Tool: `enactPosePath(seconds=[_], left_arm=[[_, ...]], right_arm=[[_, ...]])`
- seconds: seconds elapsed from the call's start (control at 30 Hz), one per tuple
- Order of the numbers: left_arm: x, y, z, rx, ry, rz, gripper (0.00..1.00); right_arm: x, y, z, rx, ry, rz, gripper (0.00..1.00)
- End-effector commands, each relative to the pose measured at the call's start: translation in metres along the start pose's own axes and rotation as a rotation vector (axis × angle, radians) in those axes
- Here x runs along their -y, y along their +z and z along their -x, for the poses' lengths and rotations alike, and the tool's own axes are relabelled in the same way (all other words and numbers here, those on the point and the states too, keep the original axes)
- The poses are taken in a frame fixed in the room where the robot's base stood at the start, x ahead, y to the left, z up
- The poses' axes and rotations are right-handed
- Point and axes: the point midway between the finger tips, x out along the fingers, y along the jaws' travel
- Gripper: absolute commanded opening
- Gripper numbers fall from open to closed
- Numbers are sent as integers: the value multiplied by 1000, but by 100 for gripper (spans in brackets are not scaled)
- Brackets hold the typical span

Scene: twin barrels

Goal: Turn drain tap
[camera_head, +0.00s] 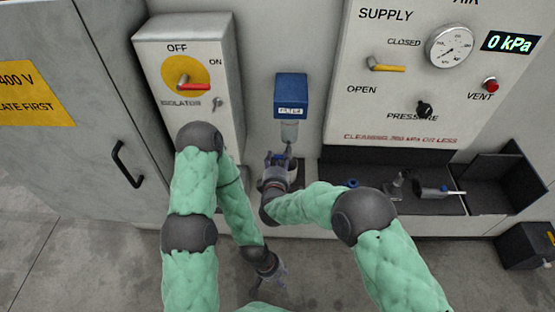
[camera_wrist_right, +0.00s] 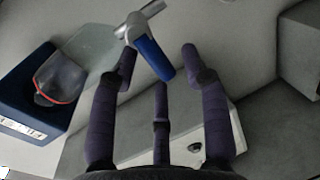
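The blue filter (camera_head: 291,92) hangs on the wall panel with a clear bowl (camera_head: 289,130) below it; both also show at the left in the right wrist view. The drain tap in the right wrist view has a silver body and a blue lever (camera_wrist_right: 153,57). My right gripper (camera_head: 279,159) is just below the filter bowl. In its wrist view its fingers (camera_wrist_right: 158,66) are spread, with the blue lever between them; the left fingertip is close to the silver body, and contact cannot be told. My left gripper (camera_head: 273,268) hangs low over the floor, apart from everything; its fingers are unclear.
The isolator box (camera_head: 186,70) with a red handle is left of the filter. The supply panel (camera_head: 395,100) with a yellow lever and gauge is right. A dark tray (camera_head: 370,170) with loose parts lies below it. A black bin (camera_head: 525,250) stands at far right.

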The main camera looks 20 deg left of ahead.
Motion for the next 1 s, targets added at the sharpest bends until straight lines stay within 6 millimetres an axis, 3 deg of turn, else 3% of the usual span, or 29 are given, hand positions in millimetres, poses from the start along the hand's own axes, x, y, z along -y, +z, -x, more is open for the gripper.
enactPosePath(seconds=[0.37, 0.8, 1.0], left_arm=[[0, 0, 0, 0, 0, 0, 40], [0, 0, 0, 0, 0, 0, 40], [0, 0, 0, 0, 0, 0, 40]], right_arm=[[-7, 0, 0, 1, 5, -2, 51], [-77, 1, 15, 0, 6, -3, 51], [-96, 2, 18, 1, 3, -2, 51]])
